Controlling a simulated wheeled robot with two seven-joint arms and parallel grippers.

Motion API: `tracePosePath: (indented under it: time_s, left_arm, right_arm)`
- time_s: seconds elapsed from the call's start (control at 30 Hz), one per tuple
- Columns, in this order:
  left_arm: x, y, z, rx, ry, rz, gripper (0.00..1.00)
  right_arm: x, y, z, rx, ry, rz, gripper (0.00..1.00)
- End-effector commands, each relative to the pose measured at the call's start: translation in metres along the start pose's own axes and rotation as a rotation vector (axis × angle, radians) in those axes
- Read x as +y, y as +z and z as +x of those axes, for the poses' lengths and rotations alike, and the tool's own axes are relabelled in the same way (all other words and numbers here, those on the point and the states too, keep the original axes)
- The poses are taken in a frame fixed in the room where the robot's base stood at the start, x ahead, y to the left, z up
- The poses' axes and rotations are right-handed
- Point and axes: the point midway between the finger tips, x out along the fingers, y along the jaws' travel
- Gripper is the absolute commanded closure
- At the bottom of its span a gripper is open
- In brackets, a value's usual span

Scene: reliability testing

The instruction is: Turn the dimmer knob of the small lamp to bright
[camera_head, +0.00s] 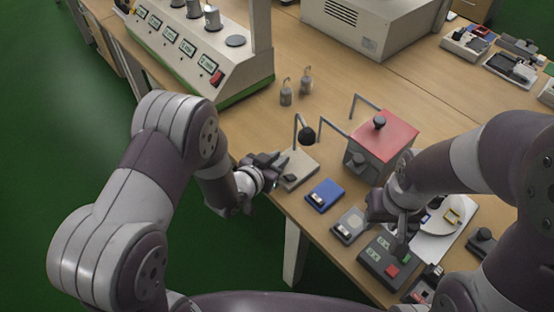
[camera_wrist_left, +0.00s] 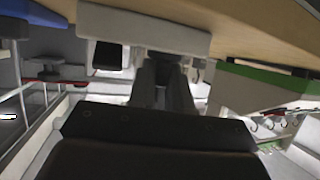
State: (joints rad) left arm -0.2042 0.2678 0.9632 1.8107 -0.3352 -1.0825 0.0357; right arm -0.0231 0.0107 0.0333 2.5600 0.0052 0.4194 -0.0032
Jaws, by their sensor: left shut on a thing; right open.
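The small lamp has a cream base (camera_head: 299,172) at the table's near edge. A thin grey arm rises from it to a round black head (camera_head: 307,136). My left gripper (camera_head: 277,162) is at the base's left side, shut on the dimmer knob, which the fingers hide. In the left wrist view my fingers (camera_wrist_left: 163,80) reach up to the pale base (camera_wrist_left: 145,24). The knob's setting cannot be seen, and no glow shows at the lamp head. My right gripper (camera_head: 397,232) is open, above a dark box with a red button.
A blue switch box (camera_head: 325,195) and a grey switch box (camera_head: 350,226) stand right of the lamp. A red-topped box (camera_head: 385,137) with cranks stands behind them. The dark control box (camera_head: 382,266) is below my right gripper. Two small metal weights (camera_head: 286,93) stand farther back, with bare table around.

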Motion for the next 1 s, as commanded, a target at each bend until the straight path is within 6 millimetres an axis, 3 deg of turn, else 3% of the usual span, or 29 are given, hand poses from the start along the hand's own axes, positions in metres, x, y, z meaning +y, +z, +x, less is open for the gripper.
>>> tracePosePath:
  time_s: [0.6, 1.0]
  left_arm:
    - [0.004, -0.002, 0.001, 0.002, -0.481, -0.2, 1.0]
    - [0.003, -0.002, 0.001, 0.003, -0.634, -0.263, 1.0]
  right_arm:
    - [0.0, 0.0, -0.001, 0.0, 0.0, 0.0, 0.57]
    - [0.0, -0.001, -0.006, 0.0, 0.0, 0.0, 0.57]
